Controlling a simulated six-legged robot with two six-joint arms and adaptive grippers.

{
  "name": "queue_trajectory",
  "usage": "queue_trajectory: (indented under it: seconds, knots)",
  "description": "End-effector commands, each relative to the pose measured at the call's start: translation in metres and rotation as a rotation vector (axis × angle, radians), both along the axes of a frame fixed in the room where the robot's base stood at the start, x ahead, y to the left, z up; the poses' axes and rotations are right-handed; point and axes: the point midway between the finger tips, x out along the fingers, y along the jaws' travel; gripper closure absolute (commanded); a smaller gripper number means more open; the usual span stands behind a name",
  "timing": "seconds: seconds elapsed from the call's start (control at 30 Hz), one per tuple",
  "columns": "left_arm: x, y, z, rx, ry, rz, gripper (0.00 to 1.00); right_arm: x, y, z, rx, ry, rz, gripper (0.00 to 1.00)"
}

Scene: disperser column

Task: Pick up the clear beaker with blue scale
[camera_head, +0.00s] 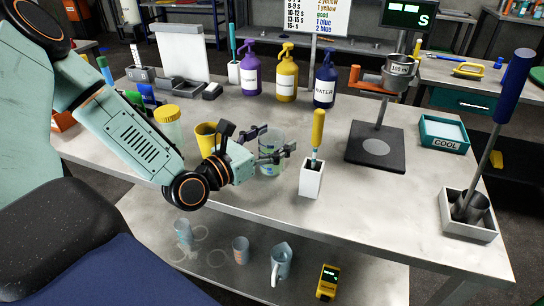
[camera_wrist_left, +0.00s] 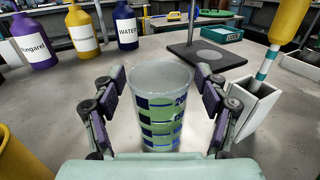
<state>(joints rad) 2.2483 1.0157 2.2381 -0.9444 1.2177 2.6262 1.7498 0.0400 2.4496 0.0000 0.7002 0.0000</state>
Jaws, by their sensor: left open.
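The clear beaker with blue scale (camera_head: 269,167) stands upright on the table, left of the white holder. In the left wrist view the beaker (camera_wrist_left: 161,108) shows blue and green bands and looks empty. My left gripper (camera_head: 272,148) is open, with one finger on each side of the beaker. In the left wrist view the gripper (camera_wrist_left: 162,104) shows gaps between both fingers and the beaker wall. The arm hides part of the table at the left. My right gripper is not in view.
A white holder (camera_head: 311,180) with a yellow-handled tool stands close right of the beaker. A yellow cup (camera_head: 206,138) is close on the left. Purple (camera_head: 250,75), yellow (camera_head: 286,80) and blue (camera_head: 325,85) bottles stand behind. A black stand base (camera_head: 376,147) is farther right.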

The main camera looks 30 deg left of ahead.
Motion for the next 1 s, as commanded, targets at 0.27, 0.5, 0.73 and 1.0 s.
queue_trajectory:
  seconds: [0.27, 0.5, 0.73, 1.0]
  knots:
    - [-0.0002, 0.0, 0.0005, 0.0, 0.0, 0.0, 0.42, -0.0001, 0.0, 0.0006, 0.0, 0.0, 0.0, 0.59]
    - [-0.0003, 0.0001, 0.0004, 0.0, 0.0, 0.0, 0.62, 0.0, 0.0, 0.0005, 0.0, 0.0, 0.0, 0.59]
    - [-0.0003, 0.0001, 0.0005, 0.0, 0.0, 0.0, 0.81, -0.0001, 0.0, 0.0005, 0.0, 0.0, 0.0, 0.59]
    - [-0.0003, 0.0002, 0.0022, 0.0, -0.001, 0.0, 0.83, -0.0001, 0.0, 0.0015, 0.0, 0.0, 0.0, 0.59]
